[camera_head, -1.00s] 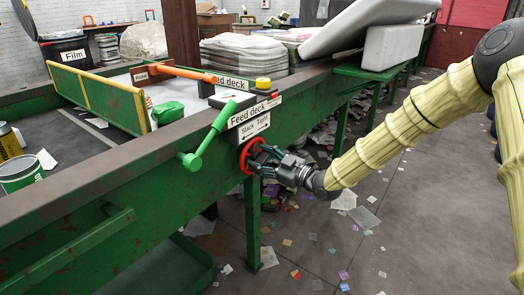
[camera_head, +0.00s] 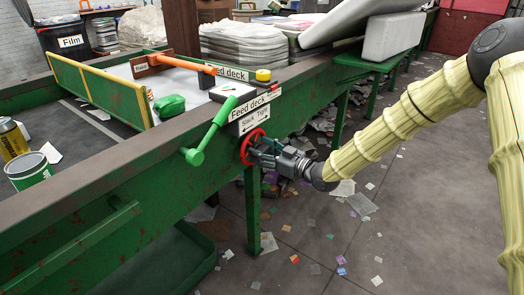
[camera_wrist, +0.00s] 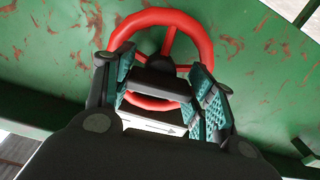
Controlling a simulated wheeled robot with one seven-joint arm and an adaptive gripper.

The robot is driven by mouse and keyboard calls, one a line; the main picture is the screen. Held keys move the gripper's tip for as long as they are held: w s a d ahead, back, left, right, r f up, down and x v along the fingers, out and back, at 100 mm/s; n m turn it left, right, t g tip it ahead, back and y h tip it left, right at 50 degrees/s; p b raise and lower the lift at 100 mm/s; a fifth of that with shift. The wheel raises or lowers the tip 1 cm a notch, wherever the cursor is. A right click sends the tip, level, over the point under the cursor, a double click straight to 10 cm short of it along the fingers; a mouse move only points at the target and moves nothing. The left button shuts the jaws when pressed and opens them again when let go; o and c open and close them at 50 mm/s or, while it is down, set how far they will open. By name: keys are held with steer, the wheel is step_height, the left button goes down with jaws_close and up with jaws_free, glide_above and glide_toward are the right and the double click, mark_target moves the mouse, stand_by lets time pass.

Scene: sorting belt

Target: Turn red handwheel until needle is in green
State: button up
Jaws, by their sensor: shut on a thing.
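The red handwheel (camera_head: 246,141) is on the side of the green belt frame, below the "Slack / Tight" sign (camera_head: 254,123) with its double arrow. My gripper (camera_head: 262,150) is at the wheel and shut on it. In the wrist view the wheel's rim (camera_wrist: 165,16) arches above my gripper (camera_wrist: 163,88), whose teal-padded fingers reach to both sides of its middle. My palm hides part of the wheel's lower side. A gauge with a pale face (camera_head: 232,91) tops the "Feed deck" box; its needle and green zone are too small to read.
A green lever (camera_head: 210,131) slants up just left of the wheel. A yellow button (camera_head: 263,75) is by the gauge. A green leg (camera_head: 253,210) stands below the wheel. Litter lies on the floor, which is open at the right.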

steer(key=o, duration=1)
steer(key=shift+d, duration=0.15)
steer(key=v, duration=1.1)
steer(key=shift+s+d, duration=0.2)
steer(key=shift+d, duration=0.1)
